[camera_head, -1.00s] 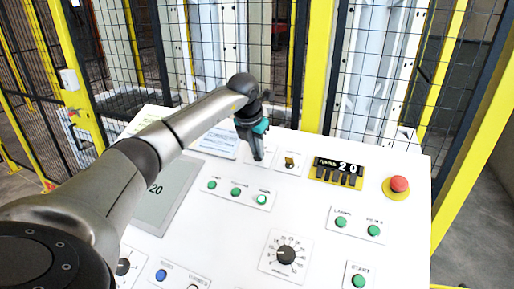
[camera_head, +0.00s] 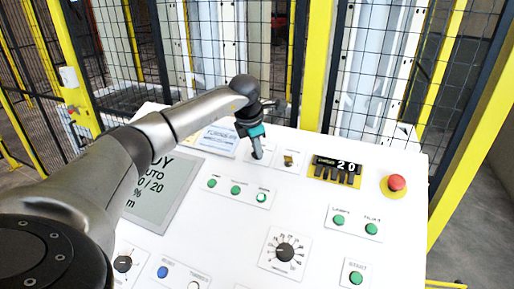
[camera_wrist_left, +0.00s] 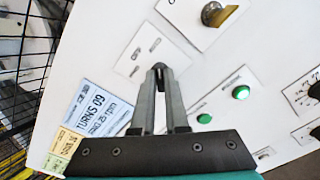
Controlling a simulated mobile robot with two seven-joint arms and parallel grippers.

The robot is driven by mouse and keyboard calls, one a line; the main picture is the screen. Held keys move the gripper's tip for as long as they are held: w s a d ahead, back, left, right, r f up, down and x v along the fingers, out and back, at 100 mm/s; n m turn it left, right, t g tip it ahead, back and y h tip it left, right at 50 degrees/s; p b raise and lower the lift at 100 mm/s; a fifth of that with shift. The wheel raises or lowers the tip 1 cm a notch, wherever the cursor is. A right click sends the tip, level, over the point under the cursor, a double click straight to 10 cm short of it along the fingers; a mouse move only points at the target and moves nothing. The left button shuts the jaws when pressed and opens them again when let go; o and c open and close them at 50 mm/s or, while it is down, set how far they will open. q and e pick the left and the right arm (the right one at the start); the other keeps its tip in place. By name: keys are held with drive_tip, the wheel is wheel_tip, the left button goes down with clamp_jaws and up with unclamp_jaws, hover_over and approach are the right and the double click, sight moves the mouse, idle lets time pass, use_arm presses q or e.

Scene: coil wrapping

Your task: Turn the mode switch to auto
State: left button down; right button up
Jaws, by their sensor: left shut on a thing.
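My left gripper (camera_head: 257,154) reaches down from the left to a small white switch plate (camera_wrist_left: 143,47) near the back of the white panel. Its two fingers (camera_wrist_left: 158,72) are shut on the mode switch knob, which is mostly hidden between them. The marks on the plate are too small to read. The grey display (camera_head: 165,200) is partly covered by my left arm and shows the word AUTO. My right gripper is not in view.
Green buttons (camera_head: 236,190) lie in front. Yellow-framed mesh fencing (camera_head: 318,65) stands behind the panel.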

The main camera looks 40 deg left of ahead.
use_arm(q)
drive_tip(key=shift+w+r, duration=0.1)
idle(0.3)
drive_tip(key=c, duration=0.9)
unclamp_jaws()
drive_tip(key=b+v, duration=0.1)
drive_tip(key=v, duration=1.4)
drive_tip(key=shift+b, duration=0.4)
